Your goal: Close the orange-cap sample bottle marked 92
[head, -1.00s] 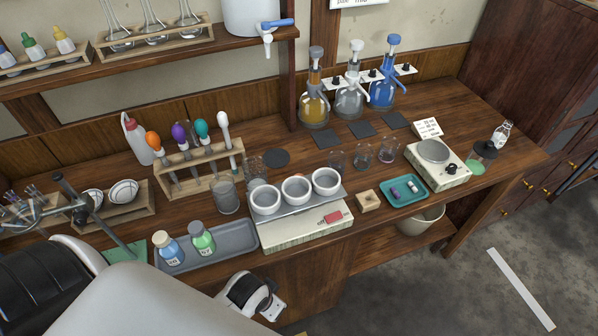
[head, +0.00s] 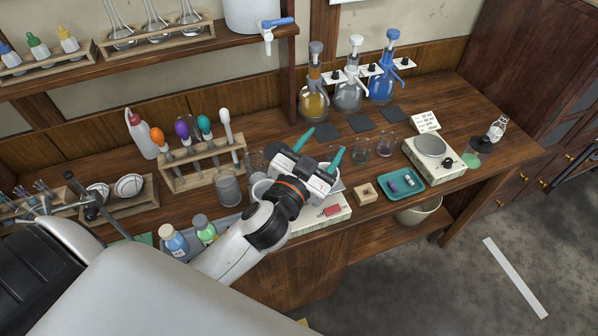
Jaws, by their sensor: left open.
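Two small bottles stand upright in the grey tray (head: 236,222) at the front left of the bench. The blue one (head: 175,245) has a tan cap, and the green one (head: 206,231) has a grey cap. Both labels are too small to read, so I cannot tell which is marked 92. No plainly orange cap shows on either. My left gripper (head: 320,148) is open and empty, its teal fingertips spread above the white bowls, right of the bottles. Its arm hides much of the tray and bowls. My right gripper is not in view.
A wooden rack (head: 203,172) with coloured-top droppers stands behind the tray. Several glass beakers (head: 361,149) stand beyond the gripper. A teal tray (head: 403,187), a wooden block (head: 364,192) and a scale (head: 433,155) are to the right. Pump bottles (head: 348,93) line the back.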

